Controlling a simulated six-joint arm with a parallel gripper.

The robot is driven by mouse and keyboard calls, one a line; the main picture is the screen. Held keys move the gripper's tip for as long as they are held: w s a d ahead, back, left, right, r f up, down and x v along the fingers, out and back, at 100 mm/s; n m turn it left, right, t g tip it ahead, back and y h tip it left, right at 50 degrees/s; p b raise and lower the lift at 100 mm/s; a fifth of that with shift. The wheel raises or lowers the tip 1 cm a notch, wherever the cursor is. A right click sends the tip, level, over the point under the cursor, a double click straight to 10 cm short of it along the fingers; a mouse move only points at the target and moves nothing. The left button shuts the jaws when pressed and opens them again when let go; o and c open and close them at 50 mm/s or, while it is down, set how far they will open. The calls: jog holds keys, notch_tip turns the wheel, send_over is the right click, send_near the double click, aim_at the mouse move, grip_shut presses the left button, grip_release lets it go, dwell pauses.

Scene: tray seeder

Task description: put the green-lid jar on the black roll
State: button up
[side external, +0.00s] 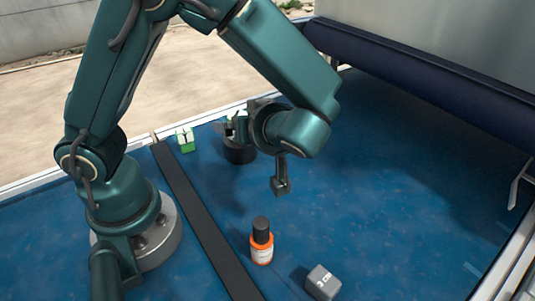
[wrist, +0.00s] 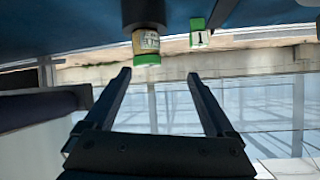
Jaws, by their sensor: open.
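The green-lid jar (wrist: 146,42) shows in the wrist view, which is upside down here. Its pale label and green lid are clear, and its base meets the end of the black roll (wrist: 143,12), so it appears to stand upright on it. In the side view the black roll (side external: 239,154) stands on the blue surface, and the jar above it is mostly hidden by my gripper. My gripper (wrist: 158,75) is open, its fingers level, with nothing between them. The jar is ahead of the fingertips, apart from them in the wrist view.
A green and white block (side external: 184,139) stands left of the roll; it shows a "1" in the wrist view (wrist: 199,33). An orange bottle with a black cap (side external: 261,247) and a grey cube (side external: 322,283) stand nearer the front. A dark strip (side external: 205,218) crosses the surface. The right side is clear.

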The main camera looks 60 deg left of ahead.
jog(key=s+d+r+m+t+h, duration=0.4)
jog(key=s+m+h, duration=0.3)
jog(key=m+h, duration=0.5)
jog(key=d+m, duration=0.1)
jog(key=m, duration=0.1)
jog(key=shift+d+r+m, duration=0.3)
jog(key=shift+d, duration=0.05)
